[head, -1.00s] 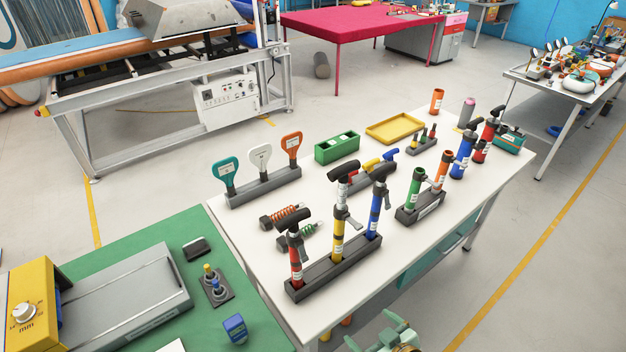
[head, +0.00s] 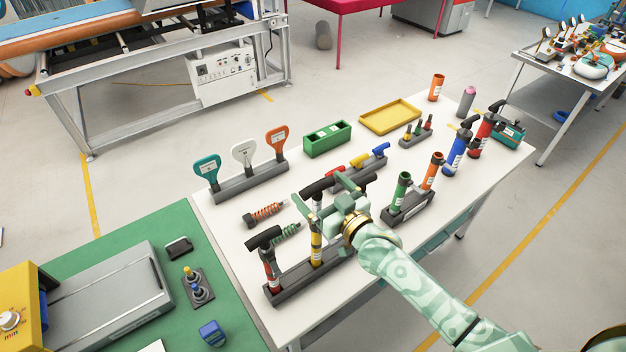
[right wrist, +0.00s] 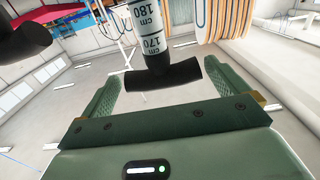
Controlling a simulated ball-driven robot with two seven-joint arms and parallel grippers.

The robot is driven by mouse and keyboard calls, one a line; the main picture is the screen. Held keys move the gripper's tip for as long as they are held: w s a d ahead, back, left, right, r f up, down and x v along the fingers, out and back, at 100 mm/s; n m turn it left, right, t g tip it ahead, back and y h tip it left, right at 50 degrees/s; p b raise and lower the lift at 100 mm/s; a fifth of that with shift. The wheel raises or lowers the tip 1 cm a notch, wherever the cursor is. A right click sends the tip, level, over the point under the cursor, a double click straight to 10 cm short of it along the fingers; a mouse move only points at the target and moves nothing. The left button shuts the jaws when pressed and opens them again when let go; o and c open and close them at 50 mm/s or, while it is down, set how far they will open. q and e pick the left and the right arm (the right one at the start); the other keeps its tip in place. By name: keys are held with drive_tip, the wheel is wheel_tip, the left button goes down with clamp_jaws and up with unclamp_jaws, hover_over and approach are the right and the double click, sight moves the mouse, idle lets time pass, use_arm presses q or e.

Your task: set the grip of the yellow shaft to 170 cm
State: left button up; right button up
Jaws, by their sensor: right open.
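The yellow shaft (head: 316,249) stands upright in the dark rack (head: 290,291), between a red shaft (head: 270,272) and a blue one mostly hidden behind my right gripper. Its black T-shaped grip (head: 318,186) tops a pale tube. My right gripper (head: 328,198) is open at the height of this grip. In the right wrist view, a black grip (right wrist: 165,77) lies between the open fingers (right wrist: 160,72), with space on both sides. Its white tube (right wrist: 148,25) carries the marks 170 and 180 cm. The clamp is hidden by my gripper.
The red shaft's grip (head: 263,237) is close on the left; a black grip (right wrist: 22,40) also shows in the right wrist view. A green-and-orange tube rack (head: 409,209) stands to the right.

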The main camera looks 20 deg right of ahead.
drive_tip(key=shift+x, duration=1.7)
drive_tip(key=shift+s, duration=0.1)
drive_tip(key=c, duration=1.4)
wheel_tip(320, 180, down, 8)
drive_tip(key=b, duration=0.6)
drive_tip(key=shift+s+a, duration=0.1)
drive_tip(key=shift+s, duration=0.05)
drive_tip(key=o, duration=1)
drive_tip(key=shift+f, duration=0.1)
drive_tip(key=o, duration=0.4)
drive_tip(key=v, duration=1.6)
